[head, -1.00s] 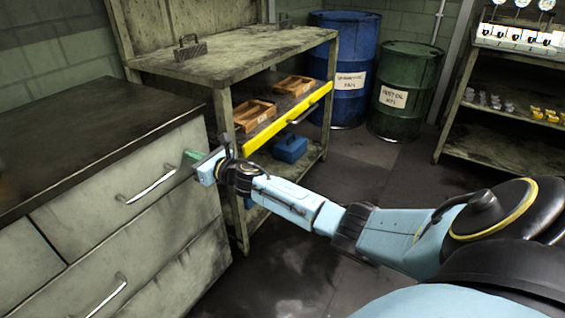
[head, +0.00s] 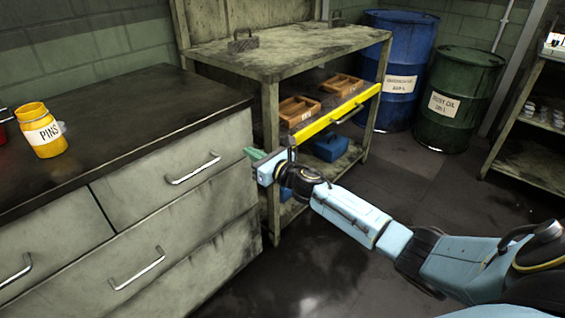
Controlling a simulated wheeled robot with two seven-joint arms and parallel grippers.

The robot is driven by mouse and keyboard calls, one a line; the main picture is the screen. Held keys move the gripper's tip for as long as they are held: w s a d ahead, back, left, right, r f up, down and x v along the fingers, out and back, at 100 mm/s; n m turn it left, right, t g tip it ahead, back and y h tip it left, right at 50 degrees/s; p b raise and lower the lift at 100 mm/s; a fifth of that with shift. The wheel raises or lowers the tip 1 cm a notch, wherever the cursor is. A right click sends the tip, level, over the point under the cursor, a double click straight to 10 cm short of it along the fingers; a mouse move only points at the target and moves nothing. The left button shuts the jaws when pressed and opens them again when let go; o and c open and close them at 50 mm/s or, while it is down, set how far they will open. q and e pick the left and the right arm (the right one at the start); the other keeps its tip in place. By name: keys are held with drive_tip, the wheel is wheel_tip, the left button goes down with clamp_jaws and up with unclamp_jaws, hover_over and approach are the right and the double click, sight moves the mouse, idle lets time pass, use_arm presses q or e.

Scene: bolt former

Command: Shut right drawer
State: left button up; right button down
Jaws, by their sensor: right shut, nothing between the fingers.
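The right drawer (head: 150,183) is the upper right one in the grey cabinet, with a bare metal handle (head: 193,168). Its front looks flush, or nearly flush, with the cabinet face; a small gap would be hard to tell. My right gripper (head: 257,154) has green fingertips and is at the right end of the drawer front, to the right of the handle. It is shut and empty. I cannot tell whether its tips touch the front. My left gripper is not in view.
A yellow pins jar (head: 41,131) stands on the dark cabinet top (head: 120,120). A workbench (head: 290,48) with a yellow-edged shelf stands close behind my right gripper. Blue (head: 399,60) and green (head: 455,98) barrels stand farther back. The floor on the right is mostly clear.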

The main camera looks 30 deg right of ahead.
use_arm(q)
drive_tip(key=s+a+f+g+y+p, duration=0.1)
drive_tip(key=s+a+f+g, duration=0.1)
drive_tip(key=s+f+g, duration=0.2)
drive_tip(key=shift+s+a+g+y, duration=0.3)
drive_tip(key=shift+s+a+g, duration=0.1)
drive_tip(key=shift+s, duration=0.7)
use_arm(e)
drive_tip(key=v, duration=0.7)
drive_tip(key=shift+s, duration=0.35)
